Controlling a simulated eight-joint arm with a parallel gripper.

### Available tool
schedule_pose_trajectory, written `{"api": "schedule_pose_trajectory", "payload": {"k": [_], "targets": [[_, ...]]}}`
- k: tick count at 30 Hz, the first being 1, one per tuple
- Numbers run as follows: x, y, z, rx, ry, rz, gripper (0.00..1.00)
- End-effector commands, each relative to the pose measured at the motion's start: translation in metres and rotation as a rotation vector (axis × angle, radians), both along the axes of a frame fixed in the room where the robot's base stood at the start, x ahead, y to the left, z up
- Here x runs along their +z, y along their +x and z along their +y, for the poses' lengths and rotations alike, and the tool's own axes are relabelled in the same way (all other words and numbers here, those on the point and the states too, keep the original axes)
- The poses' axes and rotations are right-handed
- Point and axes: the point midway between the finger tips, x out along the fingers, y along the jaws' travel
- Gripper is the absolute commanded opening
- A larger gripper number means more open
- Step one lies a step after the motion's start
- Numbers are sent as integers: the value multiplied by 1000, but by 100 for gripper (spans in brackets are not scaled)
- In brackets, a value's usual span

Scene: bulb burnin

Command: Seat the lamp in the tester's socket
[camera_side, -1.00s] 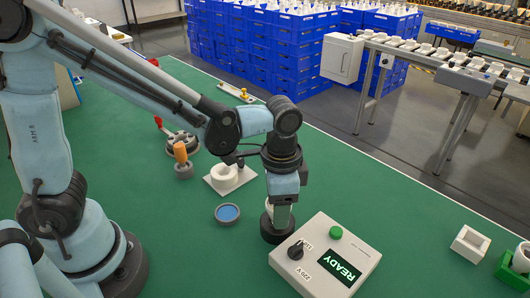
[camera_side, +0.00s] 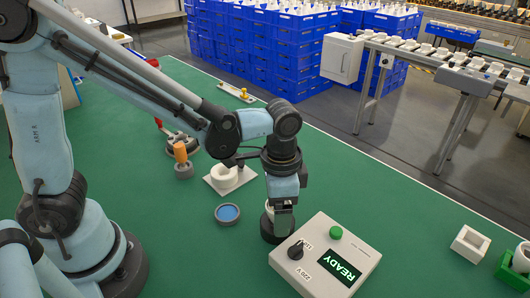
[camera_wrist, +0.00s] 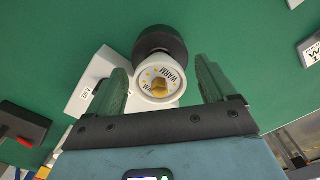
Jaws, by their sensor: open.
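The lamp (camera_wrist: 158,82) is white, with a ring of lettering and a tan centre facing the wrist camera. It stands at a dark round socket (camera_wrist: 160,42) beside the tester; whether it is fully down cannot be told. In the side view a sliver of the lamp (camera_side: 269,211) shows behind my fingers, above the dark socket (camera_side: 268,232). My gripper (camera_side: 282,222) points down there. In the wrist view its fingers (camera_wrist: 160,72) are spread on either side of the lamp, with gaps. The tester (camera_side: 352,246) is a pale box with a READY screen, green button and dark knob.
A blue-centred dish (camera_side: 227,213) and a white ring on a plate (camera_side: 224,177) lie left of the socket. An orange-handled piece (camera_side: 181,154) stands farther left. A white block (camera_side: 470,243) and a green holder (camera_side: 510,268) are at the right. Green table between is clear.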

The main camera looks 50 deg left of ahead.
Motion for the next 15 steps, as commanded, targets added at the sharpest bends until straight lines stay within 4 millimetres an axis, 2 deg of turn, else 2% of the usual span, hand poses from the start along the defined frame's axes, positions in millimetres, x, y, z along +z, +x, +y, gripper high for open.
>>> {"api": "schedule_pose_trajectory", "payload": {"k": [8, 15], "targets": [[6, 0, 0, 0, 0, 0, 84], [37, 0, 0, 0, 0, 0, 84]]}}
